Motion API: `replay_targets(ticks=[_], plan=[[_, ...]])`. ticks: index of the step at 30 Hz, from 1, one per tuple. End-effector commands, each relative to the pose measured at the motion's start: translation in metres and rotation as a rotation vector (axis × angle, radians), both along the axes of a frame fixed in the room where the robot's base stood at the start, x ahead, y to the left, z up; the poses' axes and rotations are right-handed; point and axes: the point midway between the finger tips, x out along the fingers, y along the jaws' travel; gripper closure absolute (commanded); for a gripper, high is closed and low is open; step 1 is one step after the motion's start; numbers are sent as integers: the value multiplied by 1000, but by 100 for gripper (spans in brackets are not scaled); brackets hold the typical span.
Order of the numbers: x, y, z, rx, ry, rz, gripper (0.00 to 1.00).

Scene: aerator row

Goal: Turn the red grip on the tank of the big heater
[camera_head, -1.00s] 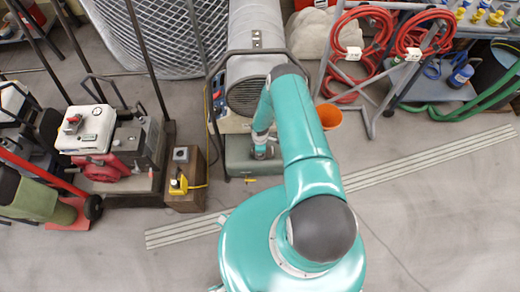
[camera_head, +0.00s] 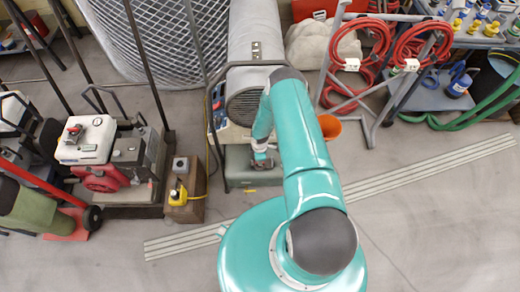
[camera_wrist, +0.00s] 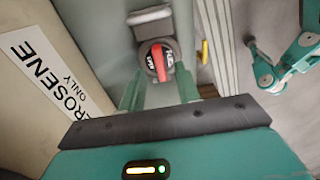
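The big heater (camera_head: 250,100) stands upper middle in the head view, with a grey barrel and a grille on its near end. Its grey-green tank (camera_head: 240,170) lies low in front. The red grip (camera_wrist: 158,62) shows only in the wrist view, on a round dark base on the tank (camera_wrist: 95,30), its length running roughly up and down the picture. In the head view my arm and gripper hide it. My gripper (camera_wrist: 159,90) is open, its two teal fingers apart, one on each side below the grip. The fingertips' exact depth relative to the grip is hard to tell.
A white "kerosene only" label (camera_wrist: 45,75) is beside the grip. A wooden block (camera_head: 187,205) with a yellow item stands left of the tank. An orange funnel-like cup (camera_head: 329,127) is to the right. Red hoses (camera_head: 362,50) hang on a rack. Floor at right is clear.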

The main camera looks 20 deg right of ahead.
Motion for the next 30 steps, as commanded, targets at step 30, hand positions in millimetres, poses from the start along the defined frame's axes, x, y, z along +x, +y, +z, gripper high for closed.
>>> replay_targets(ticks=[30], plan=[[-1, 0, 114, -1, 1, 0, 67]])
